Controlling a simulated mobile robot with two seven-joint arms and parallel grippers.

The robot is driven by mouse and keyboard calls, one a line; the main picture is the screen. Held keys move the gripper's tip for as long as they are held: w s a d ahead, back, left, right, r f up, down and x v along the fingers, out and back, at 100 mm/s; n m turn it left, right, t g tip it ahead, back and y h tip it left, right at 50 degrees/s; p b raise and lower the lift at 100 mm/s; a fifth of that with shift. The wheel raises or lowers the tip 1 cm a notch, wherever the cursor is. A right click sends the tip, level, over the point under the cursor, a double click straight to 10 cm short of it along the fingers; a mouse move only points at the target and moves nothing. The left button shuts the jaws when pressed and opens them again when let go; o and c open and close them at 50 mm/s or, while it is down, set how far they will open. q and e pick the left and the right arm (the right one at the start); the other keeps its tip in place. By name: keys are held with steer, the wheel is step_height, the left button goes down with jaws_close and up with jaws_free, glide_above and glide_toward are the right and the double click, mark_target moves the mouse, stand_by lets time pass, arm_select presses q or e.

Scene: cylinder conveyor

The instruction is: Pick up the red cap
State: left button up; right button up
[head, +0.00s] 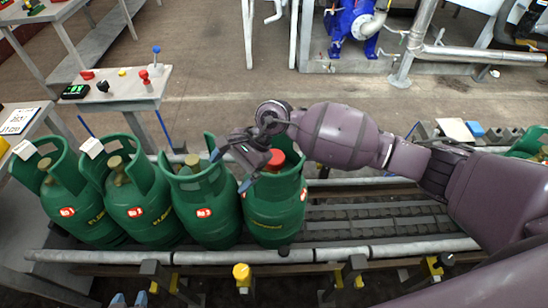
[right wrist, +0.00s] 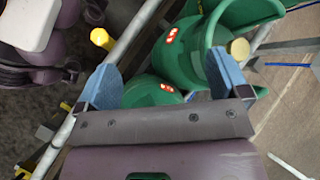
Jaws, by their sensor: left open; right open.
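The red cap (head: 277,158) shows in the head view on top of the rightmost green cylinder (head: 272,212) of the near row, partly behind my right gripper and wrist. My right gripper (head: 231,169) is open, just left of the red cap, over the gap between the last two cylinders. In the right wrist view its blue fingers (right wrist: 165,82) stand wide apart with nothing between the tips; a green cylinder (right wrist: 155,92) shows beyond them. The red cap does not show in that view. My left gripper (head: 130,300) shows only its blue tips at the bottom edge, open.
Several other green cylinders with brass-coloured valves (head: 115,162) stand left of it on the roller conveyor (head: 370,222). A small table (head: 115,95) with levers and a display stands behind them. The conveyor right of the capped cylinder is clear beneath my right arm.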

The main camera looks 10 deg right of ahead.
steer(key=w+d+r+n+t+h, duration=0.2)
steer(key=w+d+n+h, duration=0.3)
steer(key=w+d+h, duration=0.5)
steer(key=y, duration=0.2)
glide_above(274, 158)
steer(key=f, duration=0.5)
steer(key=shift+w+a+f, duration=0.15)
steer(key=shift+w+a, duration=0.2)
steer(key=f, duration=0.4)
steer(key=shift+s+d+f, duration=0.25)
steer(key=shift+s+f, duration=0.1)
steer(key=shift+s, duration=0.05)
steer(key=shift+w+f, duration=0.1)
steer(key=shift+f, duration=0.25)
steer(key=c, duration=1)
